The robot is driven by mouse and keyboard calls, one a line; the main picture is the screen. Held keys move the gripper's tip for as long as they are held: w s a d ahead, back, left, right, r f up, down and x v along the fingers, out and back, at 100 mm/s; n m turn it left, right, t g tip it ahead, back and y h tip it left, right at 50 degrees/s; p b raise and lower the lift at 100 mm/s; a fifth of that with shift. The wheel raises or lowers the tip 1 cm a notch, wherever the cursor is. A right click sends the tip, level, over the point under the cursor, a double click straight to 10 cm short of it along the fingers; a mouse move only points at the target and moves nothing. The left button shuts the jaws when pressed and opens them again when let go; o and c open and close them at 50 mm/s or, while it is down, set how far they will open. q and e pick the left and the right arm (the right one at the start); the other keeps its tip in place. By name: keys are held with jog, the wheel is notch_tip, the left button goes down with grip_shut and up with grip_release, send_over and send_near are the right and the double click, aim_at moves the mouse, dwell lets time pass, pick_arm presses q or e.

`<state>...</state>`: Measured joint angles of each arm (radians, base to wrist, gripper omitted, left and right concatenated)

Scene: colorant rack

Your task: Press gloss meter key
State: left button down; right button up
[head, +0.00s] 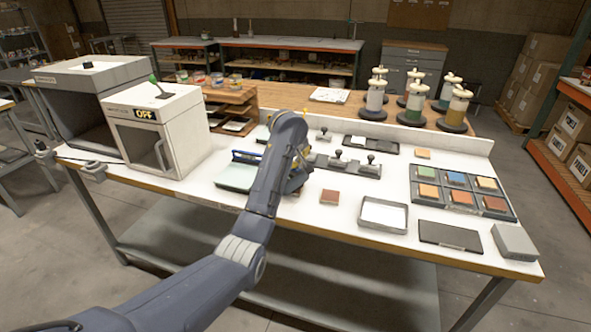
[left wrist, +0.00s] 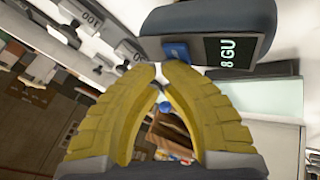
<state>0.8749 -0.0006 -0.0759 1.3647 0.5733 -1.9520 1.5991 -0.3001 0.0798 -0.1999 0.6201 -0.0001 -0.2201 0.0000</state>
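The gloss meter (left wrist: 213,20) shows in the left wrist view as a dark grey rounded body with a black display reading "8 GU". Its blue key (left wrist: 177,51) sits at the left end of that face. My left gripper (left wrist: 159,68) has two yellow fingers, their tips nearly together with a thin gap and nothing held. In the picture the tips lie just below the blue key; whether they touch it I cannot tell. In the head view my left gripper (head: 299,170) is mostly hidden by its own arm, which also covers the meter's area. My right gripper is not in view.
A pale green panel (head: 236,177) lies left of my arm. Weights with knobs (head: 368,170) stand just behind and right. A white cabinet (head: 188,135) stands at left.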

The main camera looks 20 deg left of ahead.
pick_arm(q)
jog(key=shift+f, duration=0.25)
jog(key=shift+r, duration=0.15)
dwell(0.4)
jog(key=shift+r, duration=0.65)
jog(key=shift+r, duration=2.5)
